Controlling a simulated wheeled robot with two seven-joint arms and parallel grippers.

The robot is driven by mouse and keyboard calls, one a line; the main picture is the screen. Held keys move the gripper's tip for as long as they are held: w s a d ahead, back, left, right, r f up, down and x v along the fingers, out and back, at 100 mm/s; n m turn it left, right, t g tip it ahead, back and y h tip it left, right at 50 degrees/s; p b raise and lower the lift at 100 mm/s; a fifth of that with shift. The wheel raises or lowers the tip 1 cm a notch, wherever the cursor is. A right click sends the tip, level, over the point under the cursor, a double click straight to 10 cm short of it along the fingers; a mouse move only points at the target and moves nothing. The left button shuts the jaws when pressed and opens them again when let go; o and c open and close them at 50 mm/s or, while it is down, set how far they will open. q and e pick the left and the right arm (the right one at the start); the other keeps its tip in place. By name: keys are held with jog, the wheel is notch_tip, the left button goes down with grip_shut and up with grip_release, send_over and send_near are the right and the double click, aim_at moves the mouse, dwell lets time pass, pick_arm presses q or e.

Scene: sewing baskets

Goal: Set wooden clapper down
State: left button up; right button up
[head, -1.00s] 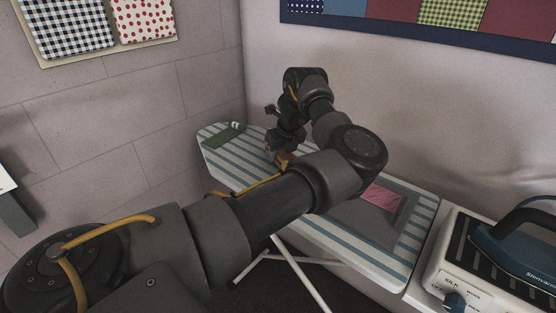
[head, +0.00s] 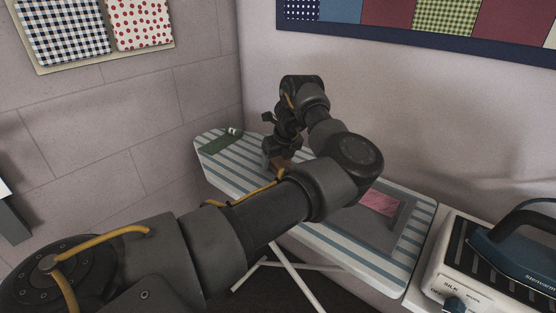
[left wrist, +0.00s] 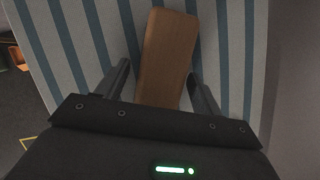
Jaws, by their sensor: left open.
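The wooden clapper (left wrist: 168,50) is a plain brown block with rounded corners, seen against the striped ironing board (left wrist: 110,38) in the left wrist view. Only a small brown part of the clapper (head: 281,163) shows in the head view, beneath my left gripper (head: 272,160). In the left wrist view my left gripper (left wrist: 160,76) is open, with one finger on each side of the clapper's near end. A gap shows on the left side; the right finger is very close to the wood. The clapper appears to lie on the board. My right gripper is not in view.
A green item (head: 220,142) lies at the board's far left end. A grey pad (head: 367,225) with a pink cloth (head: 381,202) lies on its right part. A blue iron (head: 515,245) on its base stands at the right. Walls (head: 350,80) close in behind the board.

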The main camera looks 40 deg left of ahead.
pick_arm(q)
jog(key=v, duration=1.2)
